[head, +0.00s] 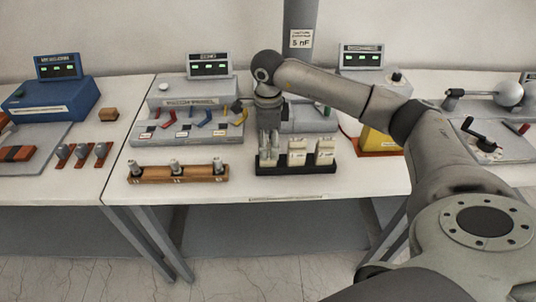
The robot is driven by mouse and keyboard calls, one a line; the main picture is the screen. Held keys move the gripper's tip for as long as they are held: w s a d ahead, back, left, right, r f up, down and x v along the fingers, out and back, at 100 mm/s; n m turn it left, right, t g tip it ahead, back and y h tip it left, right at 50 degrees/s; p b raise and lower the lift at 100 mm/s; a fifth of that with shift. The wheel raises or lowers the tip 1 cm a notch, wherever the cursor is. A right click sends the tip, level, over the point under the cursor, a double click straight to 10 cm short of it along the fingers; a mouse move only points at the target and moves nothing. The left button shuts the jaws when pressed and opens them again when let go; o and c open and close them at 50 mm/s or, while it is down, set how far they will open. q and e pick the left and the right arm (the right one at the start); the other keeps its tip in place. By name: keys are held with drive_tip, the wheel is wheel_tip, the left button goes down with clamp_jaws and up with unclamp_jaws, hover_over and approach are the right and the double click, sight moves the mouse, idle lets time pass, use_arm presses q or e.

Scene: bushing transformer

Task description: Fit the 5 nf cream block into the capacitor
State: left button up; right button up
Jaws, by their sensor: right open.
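Three cream blocks stand upright in a black rack on the middle table: a left one (268,160), a middle one (297,152) and a right one (325,152). Their markings are too small to read. My right gripper (268,150) points down with its open fingers at the left block, partly covering it; I cannot tell whether they touch it. A card reading 5 nF (301,39) is above the grey apparatus (308,118) that appears to be the capacitor. My right arm and gripper hide much of this apparatus. My left gripper is not in view.
A wooden rack (178,174) with metal plugs stands left of the black rack (296,169). Behind it is a grey panel (186,131) with coloured levers. A yellow device (378,140) stands to the right. The front table strip is clear.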

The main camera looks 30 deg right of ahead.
clamp_jaws()
drive_tip(key=shift+r, duration=0.1)
idle(0.3)
drive_tip(key=shift+w+r, duration=0.1)
drive_tip(key=shift+r, duration=0.45)
drive_tip(key=s+a+r+b, duration=0.4)
drive_tip(key=s+a+r, duration=0.3)
drive_tip(key=s+r, duration=0.55)
drive_tip(key=s+a+f+n, duration=0.1)
drive_tip(key=a+f+n, duration=0.2)
drive_tip(key=f+n, duration=0.4)
drive_tip(key=s+a+f+n, duration=0.1)
drive_tip(key=a+f+n, duration=0.2)
drive_tip(key=n, duration=1.4)
wheel_tip(320, 180, down, 4)
drive_tip(key=shift+s+a+f, duration=0.1)
drive_tip(key=shift+s+a, duration=0.15)
drive_tip(key=shift+s, duration=0.05)
